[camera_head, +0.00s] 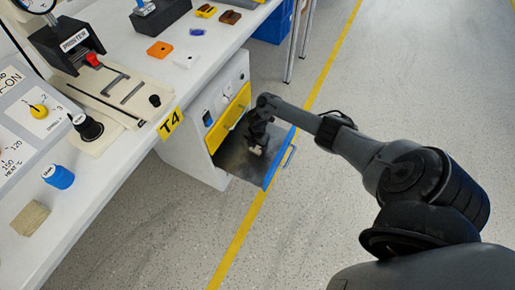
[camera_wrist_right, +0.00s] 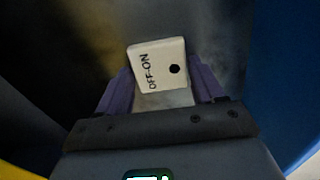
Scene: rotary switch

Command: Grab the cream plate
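The cream plate (camera_head: 257,150) is in the open drawer (camera_head: 235,162), below my right gripper (camera_head: 259,141). In the right wrist view the cream plate (camera_wrist_right: 157,65) has the letters "OFF-ON" and a dark round hole, and it is turned slightly against the gripper. The purple fingers of my right gripper (camera_wrist_right: 160,88) stand apart, one at each side of the plate's near end. Whether they press on it cannot be told. My left gripper is not in view.
The drawer's blue front (camera_head: 279,157) and its side walls stand close around my right gripper. The white workbench (camera_head: 120,165) is at the left, with an orange block (camera_head: 160,49), a pale piece (camera_head: 186,61) and a blue spool (camera_head: 59,177) on it. The floor at the right is clear.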

